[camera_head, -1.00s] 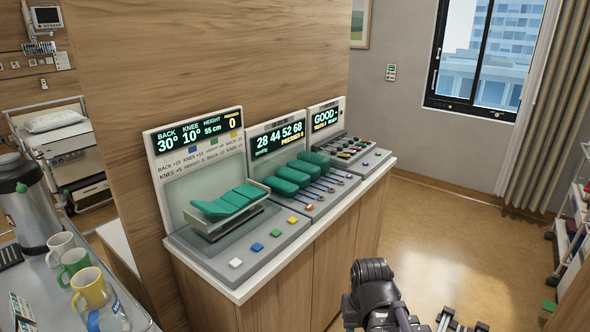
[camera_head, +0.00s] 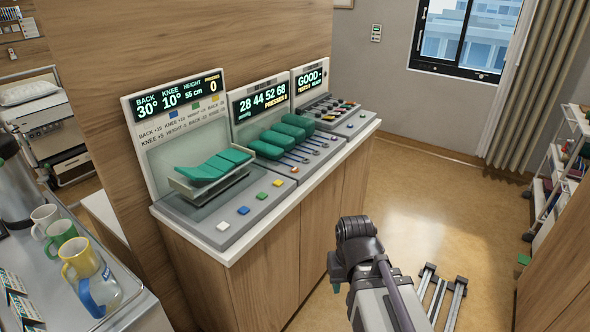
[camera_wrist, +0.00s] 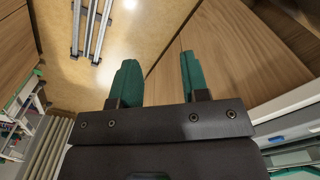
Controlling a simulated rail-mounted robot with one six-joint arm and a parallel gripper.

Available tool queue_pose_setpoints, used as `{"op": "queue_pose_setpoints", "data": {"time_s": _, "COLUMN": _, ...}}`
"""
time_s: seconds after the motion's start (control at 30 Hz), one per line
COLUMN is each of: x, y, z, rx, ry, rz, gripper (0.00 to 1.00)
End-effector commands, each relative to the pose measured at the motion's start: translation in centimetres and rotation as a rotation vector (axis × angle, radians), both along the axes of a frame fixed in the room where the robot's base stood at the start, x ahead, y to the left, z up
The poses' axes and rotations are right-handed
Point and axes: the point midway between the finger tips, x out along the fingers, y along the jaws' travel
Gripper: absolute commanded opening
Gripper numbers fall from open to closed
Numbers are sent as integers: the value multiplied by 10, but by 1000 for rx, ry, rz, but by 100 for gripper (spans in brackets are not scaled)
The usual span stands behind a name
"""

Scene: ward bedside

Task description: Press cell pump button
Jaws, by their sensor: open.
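The middle panel shows green readouts 28 44 52 68 mmHg on its screen (camera_head: 262,98) and a yellow PRESSES count too small to read surely. Several green padded cells (camera_head: 282,137) lie in a row on it, with rods running from them toward the front. A small orange button (camera_head: 295,169) sits at its front left corner; I cannot read any label. My gripper shows in the wrist view (camera_wrist: 160,78), two green fingers apart with nothing between them, over floor and wood cabinet front. In the head view it is mostly hidden by my arm, low in front of the counter, apart from the panels.
The left panel has a green bed model (camera_head: 212,167) and several coloured buttons. The right panel (camera_head: 335,112) reads GOOD. A trolley with mugs (camera_head: 80,258) stands at front left. A shelf cart (camera_head: 562,170) stands at right.

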Motion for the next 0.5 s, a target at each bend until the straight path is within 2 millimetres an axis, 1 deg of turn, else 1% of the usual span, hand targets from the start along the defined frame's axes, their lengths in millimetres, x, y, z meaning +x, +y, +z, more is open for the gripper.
{"op": "queue_pose_setpoints", "data": {"time_s": 0.03, "x": 0, "y": 0, "z": 0, "rx": 0, "ry": 0, "rz": 0, "gripper": 37}}
{"op": "queue_pose_setpoints", "data": {"time_s": 0.07, "x": 0, "y": 0, "z": 0, "rx": 0, "ry": 0, "rz": 0, "gripper": 34}}
{"op": "queue_pose_setpoints", "data": {"time_s": 0.4, "x": 0, "y": 0, "z": 0, "rx": 0, "ry": 0, "rz": 0, "gripper": 1}}
{"op": "queue_pose_setpoints", "data": {"time_s": 0.5, "x": 0, "y": 0, "z": 0, "rx": 0, "ry": 0, "rz": 0, "gripper": 0}}
